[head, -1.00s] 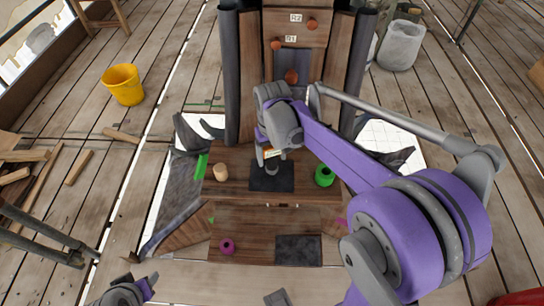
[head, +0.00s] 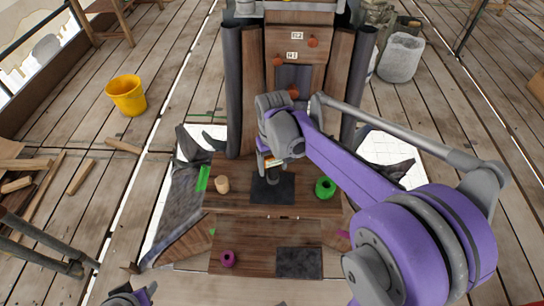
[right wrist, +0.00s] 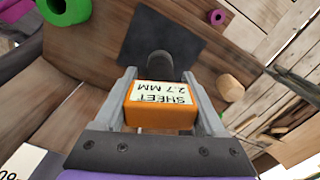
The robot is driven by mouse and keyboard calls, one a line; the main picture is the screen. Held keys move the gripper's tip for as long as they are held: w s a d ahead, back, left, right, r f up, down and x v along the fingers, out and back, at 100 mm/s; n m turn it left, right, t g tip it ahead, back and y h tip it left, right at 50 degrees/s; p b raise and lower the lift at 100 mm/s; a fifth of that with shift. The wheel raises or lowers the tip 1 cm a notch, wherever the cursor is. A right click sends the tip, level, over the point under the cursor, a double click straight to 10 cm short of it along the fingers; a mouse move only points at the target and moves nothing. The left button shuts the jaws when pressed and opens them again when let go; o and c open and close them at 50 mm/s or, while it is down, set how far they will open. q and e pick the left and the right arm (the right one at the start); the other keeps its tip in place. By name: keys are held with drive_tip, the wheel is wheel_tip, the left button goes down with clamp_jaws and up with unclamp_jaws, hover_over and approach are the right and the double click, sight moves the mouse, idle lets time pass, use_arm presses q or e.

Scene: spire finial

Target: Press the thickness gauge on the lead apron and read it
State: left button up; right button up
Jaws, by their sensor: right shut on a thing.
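My right gripper (right wrist: 162,108) is shut on an orange block-shaped gauge (right wrist: 160,120). Its pale display reads "SHEET 2.7 MM", upside down in the right wrist view. A dark cylindrical stem (right wrist: 160,66) shows beyond the gauge, over a dark flat sheet (right wrist: 140,30) on the wooden ledge. In the head view the right gripper (head: 268,158) is just above this sheet (head: 285,195); the stem appears to meet it, but I cannot see the contact clearly. My left gripper (head: 140,296) is partly in view at the bottom edge; its jaws are unclear.
A green ring (head: 325,188) stands right of the sheet, a wooden cylinder (head: 222,184) left. A magenta ring (head: 228,258) and another dark sheet (head: 299,262) lie on the lower board (head: 250,235). A yellow bucket (head: 126,95) stands on the planks at left.

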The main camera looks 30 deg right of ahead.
sight(273, 175)
drive_tip(key=shift+f+b, duration=1.55)
drive_tip(key=shift+f, duration=0.75)
drive_tip(key=o, duration=1.5)
wheel_tip(273, 175, up, 11)
drive_tip(key=shift+f+p, duration=0.1)
drive_tip(key=shift+p, duration=0.4)
drive_tip(key=shift+s, duration=0.1)
